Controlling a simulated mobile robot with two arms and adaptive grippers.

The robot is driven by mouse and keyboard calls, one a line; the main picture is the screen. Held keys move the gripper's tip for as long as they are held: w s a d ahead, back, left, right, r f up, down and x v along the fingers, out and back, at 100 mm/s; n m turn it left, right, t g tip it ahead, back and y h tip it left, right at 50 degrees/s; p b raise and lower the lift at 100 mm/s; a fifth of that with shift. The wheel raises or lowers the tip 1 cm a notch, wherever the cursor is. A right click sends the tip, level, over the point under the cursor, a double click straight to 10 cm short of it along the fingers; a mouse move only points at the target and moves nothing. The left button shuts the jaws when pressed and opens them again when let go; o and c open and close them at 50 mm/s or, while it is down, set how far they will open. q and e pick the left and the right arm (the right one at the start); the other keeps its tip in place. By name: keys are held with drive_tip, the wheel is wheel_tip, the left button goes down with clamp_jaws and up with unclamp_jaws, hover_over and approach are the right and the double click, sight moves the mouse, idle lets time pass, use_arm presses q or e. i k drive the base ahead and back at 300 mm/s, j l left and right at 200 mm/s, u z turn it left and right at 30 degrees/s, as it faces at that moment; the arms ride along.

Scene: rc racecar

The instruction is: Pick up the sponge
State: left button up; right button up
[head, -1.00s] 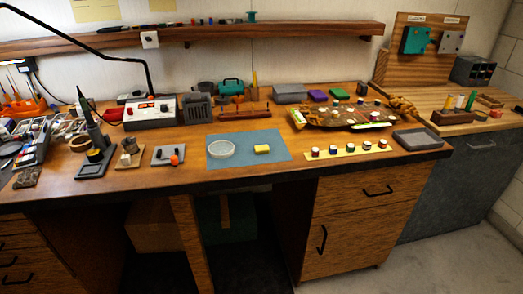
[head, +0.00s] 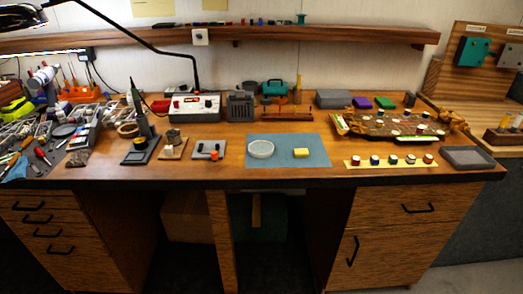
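The sponge (head: 301,153) is a small yellow block lying on a blue-grey mat (head: 288,142) near the front edge of the workbench. A round whitish dish (head: 261,149) sits on the same mat, just left of the sponge and apart from it. Neither of my grippers shows in the head view, so their state cannot be seen.
The wooden bench (head: 300,175) has a clear strip along its front. A yellow strip with several small jars (head: 391,161) and a grey tray (head: 468,158) lie to the right. A small grey pad with an orange part (head: 208,150) lies left of the mat. A soldering station (head: 193,107) stands behind.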

sight(299, 153)
drive_tip(key=i+j+z, duration=0.1)
drive_tip(key=j, duration=0.2)
drive_tip(key=i+j+z, duration=0.1)
drive_tip(key=i+j, duration=0.15)
drive_tip(key=i+j+z, duration=0.15)
drive_tip(key=j, duration=0.25)
drive_tip(key=i+j+z, duration=0.1)
drive_tip(key=j, duration=0.25)
drive_tip(key=i+j+z, duration=0.1)
drive_tip(key=j, duration=0.25)
